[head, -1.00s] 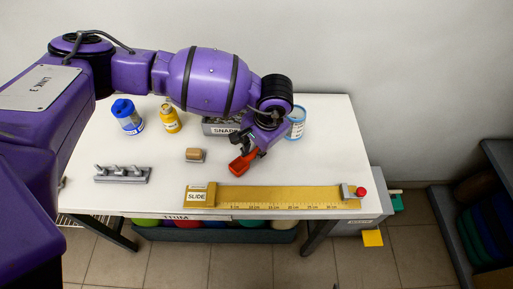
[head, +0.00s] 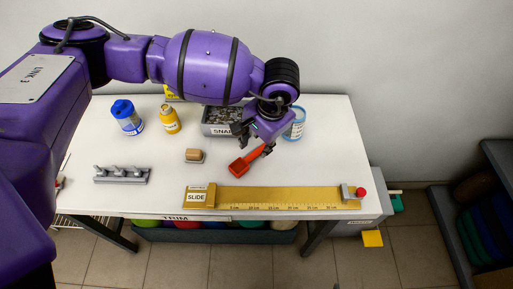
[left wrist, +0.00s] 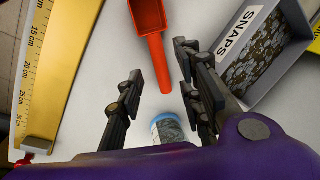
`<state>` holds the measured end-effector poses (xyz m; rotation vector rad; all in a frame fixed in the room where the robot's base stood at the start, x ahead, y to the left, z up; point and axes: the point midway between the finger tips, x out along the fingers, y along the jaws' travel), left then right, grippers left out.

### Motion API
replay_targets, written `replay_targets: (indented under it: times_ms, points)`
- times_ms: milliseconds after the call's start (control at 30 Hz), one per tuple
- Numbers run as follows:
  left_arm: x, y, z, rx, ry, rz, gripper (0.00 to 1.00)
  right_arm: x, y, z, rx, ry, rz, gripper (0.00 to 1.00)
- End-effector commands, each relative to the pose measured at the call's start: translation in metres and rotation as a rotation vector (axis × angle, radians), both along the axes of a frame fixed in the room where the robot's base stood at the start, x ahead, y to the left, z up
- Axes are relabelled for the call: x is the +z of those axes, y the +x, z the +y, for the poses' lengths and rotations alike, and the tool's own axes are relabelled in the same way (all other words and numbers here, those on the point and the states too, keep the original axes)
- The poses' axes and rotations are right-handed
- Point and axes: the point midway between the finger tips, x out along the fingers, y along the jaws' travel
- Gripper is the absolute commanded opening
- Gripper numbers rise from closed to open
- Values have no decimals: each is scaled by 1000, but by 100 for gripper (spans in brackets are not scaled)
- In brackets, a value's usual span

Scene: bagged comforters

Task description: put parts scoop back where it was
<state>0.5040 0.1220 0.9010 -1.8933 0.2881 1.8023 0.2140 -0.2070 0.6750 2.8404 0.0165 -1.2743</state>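The red parts scoop (head: 240,166) lies on the white table, in front of the grey SNAPS bin (head: 217,130). Its handle points up and right, toward my left gripper (head: 254,142). In the left wrist view the scoop (left wrist: 147,17) is at the top, and its handle runs down between my spread fingers. The fingers are open, with a gap on each side of the handle. The SNAPS bin (left wrist: 262,75), full of small grey pieces, is right of the fingers there. My right gripper is not in view.
A yellow SLIDE ruler (head: 270,197) runs along the front edge. A wooden-topped stamp-like block (head: 193,155), a grey pegged rack (head: 122,175), a blue-lidded jar (head: 127,118), a yellow bottle (head: 169,120) and a blue-white tub (head: 295,123) stand around.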

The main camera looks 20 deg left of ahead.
Motion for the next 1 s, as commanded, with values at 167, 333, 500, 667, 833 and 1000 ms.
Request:
replay_targets:
  times_ms: [167,333,500,667,833,1000]
  points:
    - [39,-3,-8,-3,-1,-4,34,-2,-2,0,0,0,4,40]
    - [64,-6,-12,-1,0,-1,34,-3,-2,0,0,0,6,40]
    - [75,-8,-14,-1,1,1,34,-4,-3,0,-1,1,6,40]
    - [76,-8,-14,0,1,0,34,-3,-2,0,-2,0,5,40]
    - [76,-8,-14,0,1,0,34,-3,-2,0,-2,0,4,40]
    - [76,-8,-14,0,0,1,34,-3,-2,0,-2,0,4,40]
